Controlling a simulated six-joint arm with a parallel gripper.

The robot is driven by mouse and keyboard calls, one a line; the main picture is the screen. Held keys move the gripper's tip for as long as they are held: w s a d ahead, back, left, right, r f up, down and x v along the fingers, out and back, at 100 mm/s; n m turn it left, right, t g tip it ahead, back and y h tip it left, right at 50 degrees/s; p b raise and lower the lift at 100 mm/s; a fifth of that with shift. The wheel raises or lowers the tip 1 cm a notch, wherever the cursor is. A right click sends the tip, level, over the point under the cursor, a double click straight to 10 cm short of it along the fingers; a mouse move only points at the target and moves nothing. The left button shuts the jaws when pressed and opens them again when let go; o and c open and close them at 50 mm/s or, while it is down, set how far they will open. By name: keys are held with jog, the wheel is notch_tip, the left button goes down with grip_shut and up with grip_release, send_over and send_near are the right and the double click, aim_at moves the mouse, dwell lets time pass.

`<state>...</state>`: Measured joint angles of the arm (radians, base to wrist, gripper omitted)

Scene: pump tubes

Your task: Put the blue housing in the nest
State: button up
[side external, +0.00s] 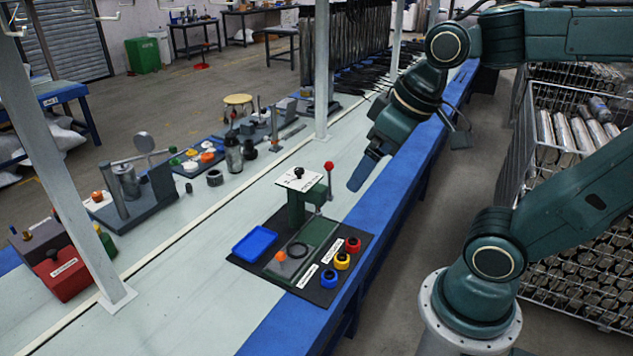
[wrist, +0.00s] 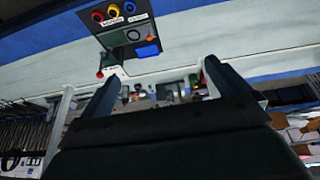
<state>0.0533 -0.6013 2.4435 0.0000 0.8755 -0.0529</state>
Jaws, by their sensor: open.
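The blue housing (side external: 331,279) is a short ring-like cap standing at the front right edge of the dark mat, at the near end of a row with a yellow and a red one. It also shows at the top of the wrist view (wrist: 129,8). The nest appears to be the dark ring (side external: 297,250) on the green press base; it shows in the wrist view too (wrist: 133,34). No housing is visible on it. My gripper (side external: 358,184) is above the bench edge, beyond the mat and apart from everything. In the wrist view its fingers (wrist: 158,78) are spread, with nothing held.
A yellow housing (side external: 342,261) and a red housing (side external: 353,245) stand beside the blue one. The green press (side external: 297,208) with its red-knobbed lever (side external: 329,167) rises behind the ring. A blue tray (side external: 254,244) and an orange part (side external: 280,257) lie left of the ring.

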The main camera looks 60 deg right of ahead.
jog(key=shift+s+a+r+t, duration=0.1)
jog(key=shift+s+a+t, duration=0.15)
jog(key=shift+s, duration=0.5)
jog(key=shift+s+a+r+t, duration=0.15)
jog(key=shift+s+a, duration=0.15)
jog(key=shift+s, duration=0.45)
jog(key=c, duration=0.7)
jog(key=shift+w, duration=0.15)
